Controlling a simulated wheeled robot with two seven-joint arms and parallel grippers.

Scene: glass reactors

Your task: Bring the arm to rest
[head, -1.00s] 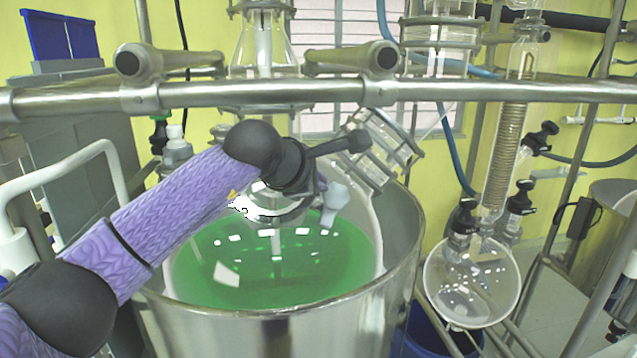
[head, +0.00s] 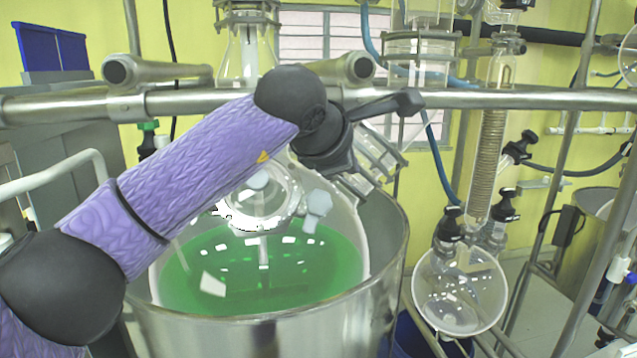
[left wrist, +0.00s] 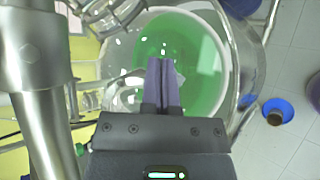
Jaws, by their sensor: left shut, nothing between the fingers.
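My left arm comes in from the left in the head view, with its purple sleeve in front of the large reactor vessel (head: 330,275) holding green liquid. My left gripper's fingers are not clear in the head view; the dark wrist end is at the upper middle, beside the steel bar. In the left wrist view my left gripper (left wrist: 162,62) is shut and empty. Its fingers lie over the green liquid (left wrist: 200,60) in the picture; I cannot tell their height above it. The right gripper does not show.
A steel bar (head: 480,98) crosses in front of the glassware. A round glass flask (head: 458,290) hangs at the right beneath a coiled condenser (head: 487,150). A blue bucket (left wrist: 277,111) stands on the floor. A steel pole (left wrist: 35,80) runs close by the left wrist.

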